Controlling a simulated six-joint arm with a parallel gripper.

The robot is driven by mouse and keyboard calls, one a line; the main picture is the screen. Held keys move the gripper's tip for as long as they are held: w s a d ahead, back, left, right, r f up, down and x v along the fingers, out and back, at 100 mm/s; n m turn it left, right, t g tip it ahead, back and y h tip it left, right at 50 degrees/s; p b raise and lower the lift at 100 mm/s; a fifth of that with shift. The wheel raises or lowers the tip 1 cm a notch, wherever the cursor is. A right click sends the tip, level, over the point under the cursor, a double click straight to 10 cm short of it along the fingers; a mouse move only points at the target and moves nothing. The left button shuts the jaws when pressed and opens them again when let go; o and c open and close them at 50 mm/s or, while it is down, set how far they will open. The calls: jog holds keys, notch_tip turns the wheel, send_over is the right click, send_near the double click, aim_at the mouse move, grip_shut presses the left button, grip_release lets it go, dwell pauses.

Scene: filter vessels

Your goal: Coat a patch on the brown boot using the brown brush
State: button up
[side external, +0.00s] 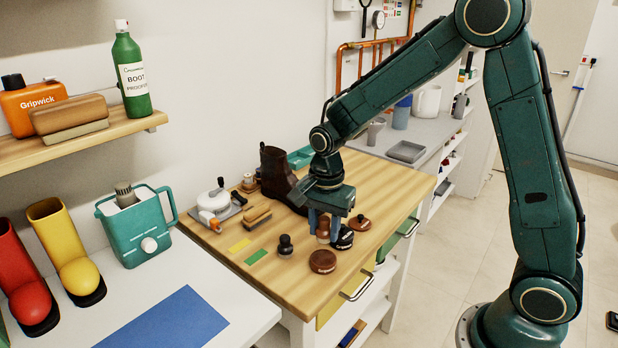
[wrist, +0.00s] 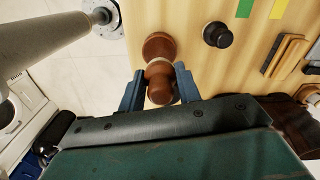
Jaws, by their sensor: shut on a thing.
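The brown boot (side external: 277,175) stands upright at the back of the wooden worktop, left of my gripper. In the wrist view part of a dark brown shape, likely the boot (wrist: 285,118), shows at the right, partly hidden by my gripper body. My gripper (side external: 324,228) is low over the worktop, its blue fingers (wrist: 159,90) shut on a brown knobbed brush (wrist: 160,82). The brush (side external: 323,231) shows between the fingers in the side view. Its bristles are hidden, and I cannot tell whether it touches the worktop.
A round brown tin or disc (side external: 322,261) lies in front of my gripper. Close by are a dark brush (side external: 285,246), a black brush (side external: 345,238) and a brown lid-like piece (side external: 360,222). Yellow (side external: 239,246) and green (side external: 256,257) patches lie left, with bare wood around them.

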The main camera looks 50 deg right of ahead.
aim_at(323, 258)
jog(key=shift+f, duration=2.3)
jog(key=shift+f, duration=0.65)
dwell(1.1)
jog(key=shift+r, duration=0.15)
jog(key=shift+r, duration=3.45)
